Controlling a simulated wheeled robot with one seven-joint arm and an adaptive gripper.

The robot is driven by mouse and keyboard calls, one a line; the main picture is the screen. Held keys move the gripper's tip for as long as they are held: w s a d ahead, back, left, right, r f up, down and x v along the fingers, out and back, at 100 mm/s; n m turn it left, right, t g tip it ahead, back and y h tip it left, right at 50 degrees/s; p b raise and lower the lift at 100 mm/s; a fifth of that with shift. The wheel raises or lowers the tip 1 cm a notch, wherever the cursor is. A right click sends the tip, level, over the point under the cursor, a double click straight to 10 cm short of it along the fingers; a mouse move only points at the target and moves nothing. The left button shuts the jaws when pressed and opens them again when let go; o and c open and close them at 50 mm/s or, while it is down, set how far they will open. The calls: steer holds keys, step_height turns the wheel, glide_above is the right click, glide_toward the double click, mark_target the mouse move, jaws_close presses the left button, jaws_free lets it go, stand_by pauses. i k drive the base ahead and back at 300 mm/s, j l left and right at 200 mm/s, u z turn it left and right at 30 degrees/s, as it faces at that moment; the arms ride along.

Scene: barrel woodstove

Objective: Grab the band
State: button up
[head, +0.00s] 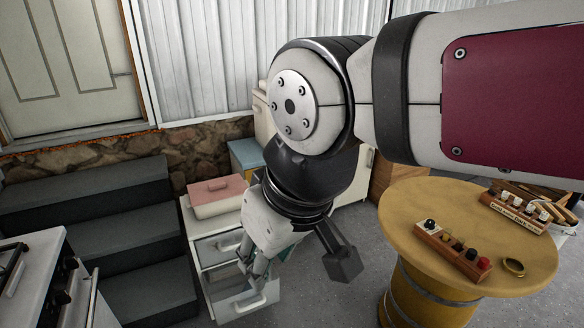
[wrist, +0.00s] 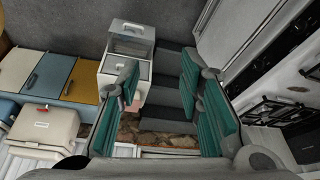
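A small gold ring-shaped band (head: 514,267) lies on the right part of the round yellow barrel table (head: 405,215). It is the only loose band I see, and it does not show in the wrist view. My gripper (head: 258,272) hangs left of the table, in front of the white drawer cabinet, well apart from the band. In the wrist view my gripper (wrist: 160,80) has its teal-padded fingers spread apart, with nothing between them.
A wooden block with several knobs (head: 453,248) sits beside the band. A rack of small bottles (head: 516,208) stands behind it. Left are dark steps (head: 90,225), a stove (head: 30,270) and the drawer cabinet (head: 213,285). Grey floor lies between cabinet and table.

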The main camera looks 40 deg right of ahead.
mark_target(504, 265)
steer(key=z, duration=2.5)
steer(key=j+z, duration=0.4)
steer(key=j, duration=0.45)
